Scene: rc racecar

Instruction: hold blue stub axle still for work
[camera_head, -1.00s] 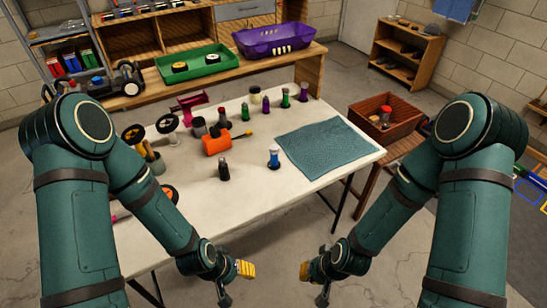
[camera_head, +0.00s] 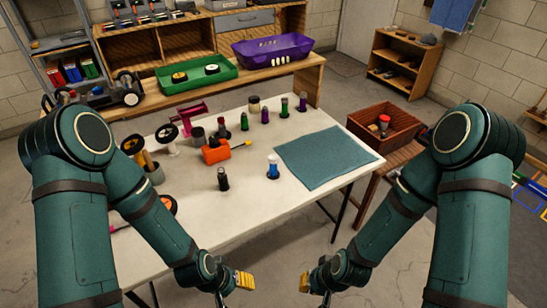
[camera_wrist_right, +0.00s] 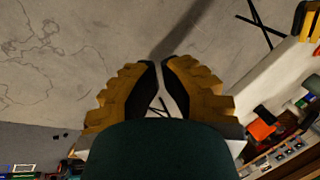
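The blue stub axle appears to be the small blue piece with a pale top (camera_head: 272,167), upright on a dark foot on the white table (camera_head: 258,204), left of the teal mat. My left gripper (camera_head: 232,290) hangs low by the table's near edge, showing a yellow finger; its opening is hidden. My right gripper (camera_head: 312,289) hangs low right of it, off the table. In the right wrist view, the tips of my right gripper (camera_wrist_right: 161,66) nearly meet, with a narrow gap and nothing between them. Both grippers are well apart from the blue piece.
The teal mat (camera_head: 325,158) covers the table's right end. A black piece (camera_head: 223,179) and an orange motor-like part (camera_head: 214,154) stand left of the blue piece. Green and purple pieces stand behind. A brown crate (camera_head: 385,128) is right of the table. The table's near middle is clear.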

